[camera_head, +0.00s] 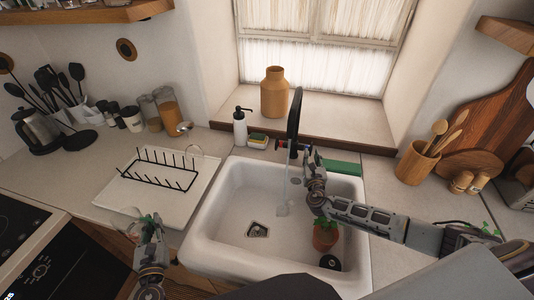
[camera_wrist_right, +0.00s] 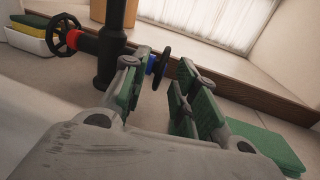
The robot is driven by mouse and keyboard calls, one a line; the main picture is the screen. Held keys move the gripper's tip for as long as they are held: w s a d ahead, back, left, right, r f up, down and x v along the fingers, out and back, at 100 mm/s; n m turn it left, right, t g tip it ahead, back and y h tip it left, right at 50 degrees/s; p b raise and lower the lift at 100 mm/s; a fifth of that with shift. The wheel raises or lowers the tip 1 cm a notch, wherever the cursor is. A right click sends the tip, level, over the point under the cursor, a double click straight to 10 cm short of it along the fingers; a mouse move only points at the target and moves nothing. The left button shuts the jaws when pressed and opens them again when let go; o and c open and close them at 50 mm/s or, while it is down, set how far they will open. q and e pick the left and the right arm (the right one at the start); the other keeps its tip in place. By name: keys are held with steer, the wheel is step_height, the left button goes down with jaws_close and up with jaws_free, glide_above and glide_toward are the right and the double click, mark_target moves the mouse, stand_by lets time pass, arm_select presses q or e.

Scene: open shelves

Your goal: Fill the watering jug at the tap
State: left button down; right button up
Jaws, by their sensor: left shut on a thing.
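The black tap (camera_head: 294,98) stands behind the white sink (camera_head: 215,225); a pale streak, apparently water, shows below it. In the right wrist view the tap (camera_wrist_right: 112,50) has a red-marked wheel (camera_wrist_right: 65,36) and a blue-marked wheel (camera_wrist_right: 161,68). My right gripper (camera_head: 308,155) is beside the tap; its green-padded fingers (camera_wrist_right: 158,92) are apart, with the blue-marked wheel near or between them. Contact is unclear. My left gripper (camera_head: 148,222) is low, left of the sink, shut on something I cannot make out. I cannot identify the watering jug in either view.
A potted plant (camera_head: 325,236) stands in the sink's right side, under my right arm. A dish rack (camera_head: 158,170) is left of the sink. A soap bottle (camera_head: 240,128) and sponge (camera_head: 258,139) stand behind it. A vase (camera_head: 274,92) is on the sill.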

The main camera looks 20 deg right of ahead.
steer(key=shift+w+d, duration=0.2)
steer(key=shift+w, duration=0.4)
jaws_close()
